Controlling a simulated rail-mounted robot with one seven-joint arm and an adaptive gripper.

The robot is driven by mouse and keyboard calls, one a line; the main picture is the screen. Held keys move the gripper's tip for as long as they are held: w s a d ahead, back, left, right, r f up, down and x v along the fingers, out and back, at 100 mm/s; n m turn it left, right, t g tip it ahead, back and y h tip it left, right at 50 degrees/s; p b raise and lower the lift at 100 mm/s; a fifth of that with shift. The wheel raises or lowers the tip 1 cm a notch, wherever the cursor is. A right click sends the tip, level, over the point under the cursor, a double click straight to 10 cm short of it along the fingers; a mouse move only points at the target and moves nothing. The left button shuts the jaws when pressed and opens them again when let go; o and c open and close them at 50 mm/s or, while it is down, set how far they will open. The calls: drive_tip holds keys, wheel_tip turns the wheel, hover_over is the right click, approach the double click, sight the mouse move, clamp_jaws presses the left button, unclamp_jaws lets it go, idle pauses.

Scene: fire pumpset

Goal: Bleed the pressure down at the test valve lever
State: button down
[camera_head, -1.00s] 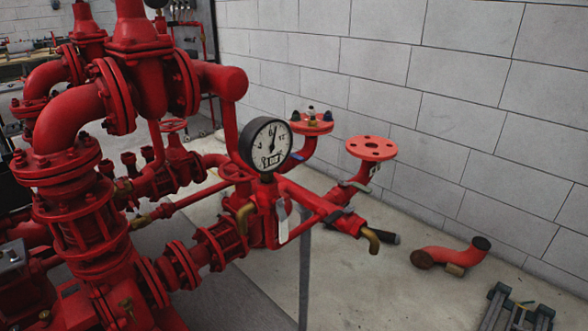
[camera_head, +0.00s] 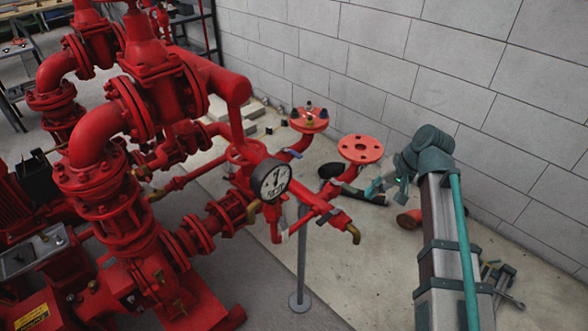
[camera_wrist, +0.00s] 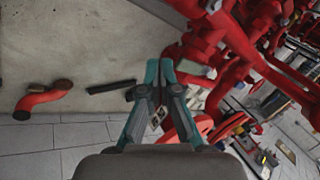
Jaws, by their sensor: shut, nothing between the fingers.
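The red pump manifold carries a round white-faced pressure gauge (camera_head: 271,180), and its needle is too small to read surely. Brass spouts (camera_head: 353,233) hang from the red pipes below it. A small blue lever (camera_head: 292,153) shows beside the upright flanged pipe; I cannot tell whether it is the test valve lever. My gripper (camera_head: 374,188) is to the right of the gauge, near the orange-red flange. In the wrist view my gripper (camera_wrist: 160,66) is shut and empty, its teal fingers together, with red pipework beyond and to the right.
The orange-red flange (camera_head: 360,149) stands close to my gripper. A loose red pipe elbow (camera_wrist: 45,97) and a dark bar (camera_wrist: 112,87) lie on the floor. A block wall (camera_head: 450,70) runs behind.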

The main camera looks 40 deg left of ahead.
drive_tip(key=a+r+n+y+p, duration=0.1)
drive_tip(key=a+r+n+p, duration=0.25)
drive_tip(key=a+r, duration=0.4)
drive_tip(key=s+a+f+n+g+p, duration=0.1)
drive_tip(key=s+a+f+n, duration=0.1)
drive_tip(key=a+n, duration=0.1)
drive_tip(key=s+a+f+n+g+p, duration=0.1)
drive_tip(key=s+a+f+n, duration=0.1)
drive_tip(key=a+f, duration=0.1)
drive_tip(key=s+a+f+n+g+h+p, duration=0.1)
drive_tip(key=s+a+f+n, duration=0.1)
drive_tip(key=a, duration=0.3)
drive_tip(key=shift+s+a+f+n+g+p, duration=0.2)
drive_tip(key=shift+a+f+n+g+p, duration=0.15)
drive_tip(key=shift+f+n, duration=0.4)
drive_tip(key=shift+s+a+f+p, duration=0.1)
drive_tip(key=shift+s+p, duration=0.1)
drive_tip(key=shift+s, duration=0.45)
drive_tip(key=shift+s+a+r+p, duration=0.1)
drive_tip(key=shift+s+a+p, duration=0.1)
drive_tip(key=shift+s, duration=0.5)
drive_tip(key=shift+s+a+f+p, duration=0.1)
drive_tip(key=shift+s+p, duration=0.1)
drive_tip(key=shift+s, duration=0.45)
drive_tip(key=shift+d, duration=0.1)
